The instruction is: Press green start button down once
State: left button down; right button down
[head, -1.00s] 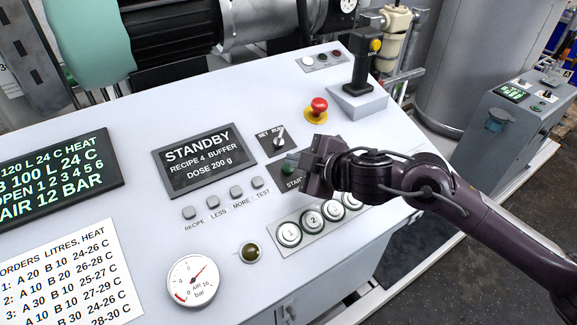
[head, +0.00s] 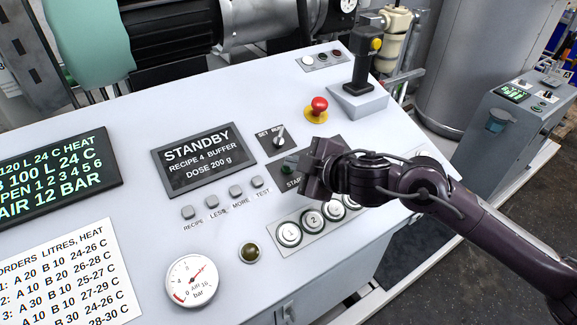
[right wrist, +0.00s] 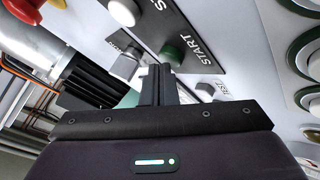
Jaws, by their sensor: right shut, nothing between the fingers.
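The green start button (head: 289,166) sits on a dark plate lettered START on the sloped panel. In the head view my right gripper (head: 306,178) is just right of it and covers part of its plate. In the right wrist view the green button (right wrist: 172,52) shows just beyond the tips of my right gripper (right wrist: 158,70), whose fingers are together and empty. I cannot tell whether the fingers touch the button. The display (head: 206,161) reads STANDBY, RECIPE 4 BUFFER, DOSE 200 g. My left gripper is not in view.
A red emergency knob (head: 318,106) stands behind my gripper, and a SET/RUN selector (head: 280,138) is just above the button. Numbered round buttons (head: 289,234) lie in front. A joystick (head: 367,65) rises at the back right. Four-labelled small keys (head: 236,191) sit left.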

jog(key=shift+f, duration=0.3)
dwell(0.5)
jog(key=shift+s+d+r+p, duration=0.15)
jog(key=shift+s+r+p, duration=0.05)
jog(key=shift+r+p, duration=0.6)
jog(key=shift+r, duration=0.2)
jog(key=r+p, duration=0.1)
jog(key=s+r+p, duration=0.1)
jog(key=r+p, duration=0.1)
jog(key=d+r+p, duration=0.1)
jog(key=shift+s+r+p, duration=0.15)
jog(key=shift+r+p, duration=0.15)
jog(key=shift+a+f, duration=0.1)
jog(key=shift+a, duration=0.05)
